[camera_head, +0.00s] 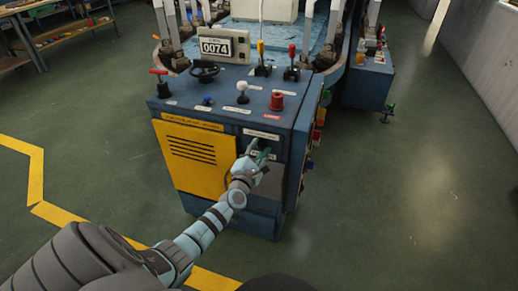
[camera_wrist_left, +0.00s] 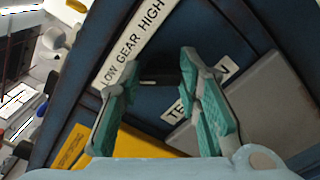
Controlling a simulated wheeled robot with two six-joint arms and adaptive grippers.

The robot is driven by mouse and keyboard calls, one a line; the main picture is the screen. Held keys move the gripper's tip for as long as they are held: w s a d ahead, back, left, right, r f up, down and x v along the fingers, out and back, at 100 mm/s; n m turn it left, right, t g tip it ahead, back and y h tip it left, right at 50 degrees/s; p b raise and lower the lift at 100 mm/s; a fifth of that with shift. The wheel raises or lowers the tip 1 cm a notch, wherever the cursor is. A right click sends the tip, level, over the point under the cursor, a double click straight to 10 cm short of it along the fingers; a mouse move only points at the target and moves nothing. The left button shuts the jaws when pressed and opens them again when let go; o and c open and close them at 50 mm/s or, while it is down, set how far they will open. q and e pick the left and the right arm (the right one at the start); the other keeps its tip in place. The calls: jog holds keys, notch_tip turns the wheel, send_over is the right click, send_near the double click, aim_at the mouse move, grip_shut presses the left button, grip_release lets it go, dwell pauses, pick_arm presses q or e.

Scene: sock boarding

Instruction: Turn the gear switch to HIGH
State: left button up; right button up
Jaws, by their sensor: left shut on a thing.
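The gear switch (camera_wrist_left: 159,78) is a small dark piece on the blue machine front, below a white label reading LOW GEAR HIGH (camera_wrist_left: 132,42). My left gripper (camera_head: 263,155) is at the upper right of the machine's front in the head view. My right gripper is not in view.
The blue machine (camera_head: 295,150) has a yellow vented panel (camera_head: 195,155) left of my gripper. Its top carries a red knob (camera_head: 277,100), a white knob (camera_head: 242,92), levers, a handwheel (camera_head: 205,70) and a 0074 counter (camera_head: 215,47).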

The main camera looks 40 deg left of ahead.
pick_arm(q)
jog(key=m+p, duration=0.1)
jog(key=m, duration=0.5)
jog(key=shift+f, duration=0.1)
jog(key=m+p, duration=0.1)
jog(key=m, duration=0.3)
jog(key=shift+f+m+p, duration=0.1)
jog(key=shift+m+p, duration=0.2)
jog(key=m+p, duration=0.1)
jog(key=m, duration=0.3)
jog(key=shift+f, duration=0.1)
jog(key=shift+m, duration=1)
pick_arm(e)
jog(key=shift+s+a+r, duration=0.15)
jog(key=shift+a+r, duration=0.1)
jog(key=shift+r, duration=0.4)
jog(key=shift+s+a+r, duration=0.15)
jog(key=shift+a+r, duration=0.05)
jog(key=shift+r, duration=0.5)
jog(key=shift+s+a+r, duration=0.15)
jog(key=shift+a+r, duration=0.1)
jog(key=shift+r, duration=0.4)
pick_arm(q)
jog(key=shift+p, duration=0.3)
jog(key=o, duration=1.1)
jog(key=shift+o, duration=0.2)
jog(key=v, duration=1.2)
